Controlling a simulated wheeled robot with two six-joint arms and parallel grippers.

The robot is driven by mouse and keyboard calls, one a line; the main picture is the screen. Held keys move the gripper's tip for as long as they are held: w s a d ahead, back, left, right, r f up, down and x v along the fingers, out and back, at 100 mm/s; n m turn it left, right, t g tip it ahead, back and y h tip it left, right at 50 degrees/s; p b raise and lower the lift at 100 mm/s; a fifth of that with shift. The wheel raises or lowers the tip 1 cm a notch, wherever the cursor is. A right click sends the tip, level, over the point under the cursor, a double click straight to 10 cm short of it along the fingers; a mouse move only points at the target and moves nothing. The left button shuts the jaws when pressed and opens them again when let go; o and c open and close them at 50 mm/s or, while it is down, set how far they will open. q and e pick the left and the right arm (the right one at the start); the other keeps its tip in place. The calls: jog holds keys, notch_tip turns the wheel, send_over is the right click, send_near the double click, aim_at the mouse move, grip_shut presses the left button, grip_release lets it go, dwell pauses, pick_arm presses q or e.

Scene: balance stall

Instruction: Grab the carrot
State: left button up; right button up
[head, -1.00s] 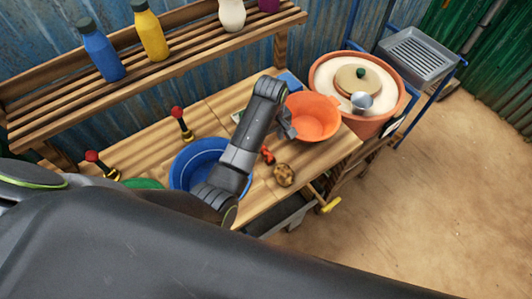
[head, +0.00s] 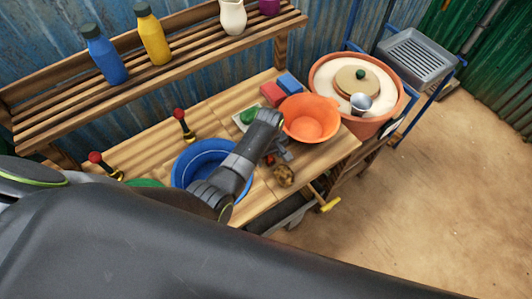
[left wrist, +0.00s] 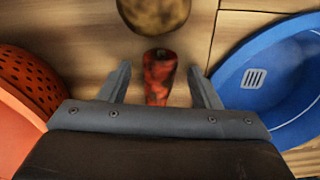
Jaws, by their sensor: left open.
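The carrot (left wrist: 158,78), a mottled dark red-orange piece, lies on the wooden table. In the left wrist view it lies between the two fingers of my left gripper, its near end hidden behind the gripper body. In the head view only a small red bit of the carrot (head: 270,160) shows under the gripper. My left gripper (head: 281,152) is open, pointing down over the carrot; I cannot tell whether either finger touches it. My right gripper is not in view.
A brown potato-like lump (head: 284,175) lies just beyond the carrot. An orange bowl (head: 311,119) and a blue basin (head: 185,166) flank the gripper. Red (head: 272,93) and blue (head: 289,83) blocks and a green item (head: 248,116) are behind. Bottles stand on the shelf (head: 190,60).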

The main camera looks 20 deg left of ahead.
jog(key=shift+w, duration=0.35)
pick_arm(q)
jog(key=c, duration=1.1)
jog(key=shift+o, duration=0.2)
